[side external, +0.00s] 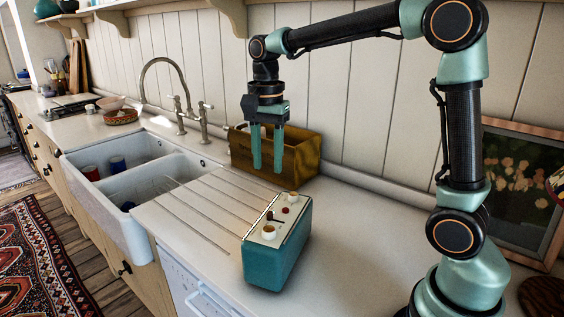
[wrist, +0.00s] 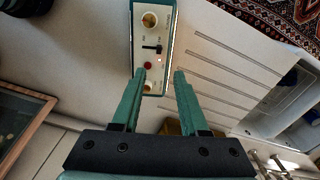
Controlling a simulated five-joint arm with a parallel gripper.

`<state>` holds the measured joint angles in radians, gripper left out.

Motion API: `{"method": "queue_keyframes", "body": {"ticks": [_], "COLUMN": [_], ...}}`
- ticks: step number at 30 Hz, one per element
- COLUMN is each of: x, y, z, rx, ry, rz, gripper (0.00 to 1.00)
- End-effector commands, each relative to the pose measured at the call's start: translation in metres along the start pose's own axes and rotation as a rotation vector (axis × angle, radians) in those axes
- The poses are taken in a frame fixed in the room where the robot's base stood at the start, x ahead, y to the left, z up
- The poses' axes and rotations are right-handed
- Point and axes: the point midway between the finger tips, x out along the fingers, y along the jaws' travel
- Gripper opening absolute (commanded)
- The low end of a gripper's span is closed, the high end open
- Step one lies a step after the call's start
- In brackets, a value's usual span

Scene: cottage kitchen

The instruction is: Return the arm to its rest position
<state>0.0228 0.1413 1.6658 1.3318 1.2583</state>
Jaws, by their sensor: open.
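My gripper (side external: 267,150) hangs from the raised arm with its two green fingers pointing down. It is open and empty. In the side view it appears in front of the wooden box, above the counter. In the wrist view the gripper (wrist: 160,76) has its fingers spread apart, with the lower end of the teal device's panel between their tips. The teal device (side external: 275,265) stands on the counter, with a cream top panel bearing knobs, a dark slider and a red button. It also shows in the wrist view (wrist: 150,65). I cannot tell the exact gap between fingers and device.
A wooden box (side external: 303,158) stands against the panelled wall. A white double sink (side external: 110,195) with a tall tap (side external: 165,62) lies left of the grooved drainboard (side external: 200,205). A framed picture (side external: 525,170) leans at the right. The counter between device and my base is clear.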

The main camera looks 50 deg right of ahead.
Motion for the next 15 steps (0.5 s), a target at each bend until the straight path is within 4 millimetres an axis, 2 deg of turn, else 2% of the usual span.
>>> {"method": "queue_keyframes", "body": {"ticks": [8, 15], "x": [-0.005, -0.017], "y": [0.007, 0.044], "z": [0.003, 0.017], "rx": [-0.072, -0.463], "ry": [0.011, 0.096], "rz": [-0.03, -0.161], "gripper": [0.44, 0.44]}}
